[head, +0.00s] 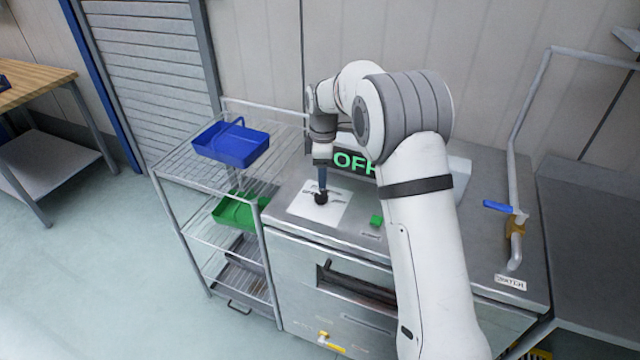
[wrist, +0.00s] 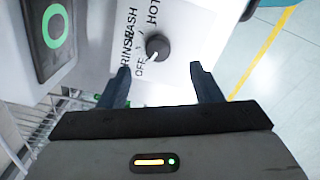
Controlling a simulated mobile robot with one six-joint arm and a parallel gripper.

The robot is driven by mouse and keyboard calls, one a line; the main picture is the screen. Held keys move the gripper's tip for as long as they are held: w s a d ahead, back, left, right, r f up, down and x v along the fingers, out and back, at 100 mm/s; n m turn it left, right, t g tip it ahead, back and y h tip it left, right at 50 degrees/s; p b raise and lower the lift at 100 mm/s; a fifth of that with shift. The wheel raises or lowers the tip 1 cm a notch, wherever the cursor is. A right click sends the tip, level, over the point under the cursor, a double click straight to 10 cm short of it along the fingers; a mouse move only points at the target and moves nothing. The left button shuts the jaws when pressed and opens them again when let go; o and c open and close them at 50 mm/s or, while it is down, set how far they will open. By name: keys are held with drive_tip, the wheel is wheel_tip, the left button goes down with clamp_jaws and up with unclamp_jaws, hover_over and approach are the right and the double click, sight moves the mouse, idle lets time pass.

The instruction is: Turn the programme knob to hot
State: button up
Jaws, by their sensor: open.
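The programme knob (wrist: 158,46) is round and black, on a white label panel (wrist: 195,45) printed OFF, RINSE, WASH and HOT. A small pale mark on it appears to point towards OFF. In the head view the knob (head: 321,198) sits on the machine's top, and the display (head: 352,160) behind reads OFF in green, partly hidden by my arm. My gripper (wrist: 160,68) is open and empty, pointing down at the knob. Its fingertips stand left and right of the knob's line, apart from it. In the head view my gripper (head: 322,181) is just above the knob.
A green button (head: 376,220) lies right of the panel. A wire rack (head: 170,166) with a blue tote (head: 232,146) and a green tote (head: 236,212) stands left. A pipe with a blue-handled valve (head: 498,206) rises at the right. A wooden table (head: 40,85) is far left.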

sight(321, 194)
drive_tip(key=shift+w+a+f, duration=0.2)
drive_tip(key=shift+a+f, duration=0.05)
drive_tip(key=shift+f, duration=0.35)
wheel_tip(321, 194, down, 7)
drive_tip(key=shift+f+p, duration=0.1)
drive_tip(key=shift+p, duration=0.85)
drive_tip(key=shift+c, duration=0.2)
drive_tip(key=c, duration=1)
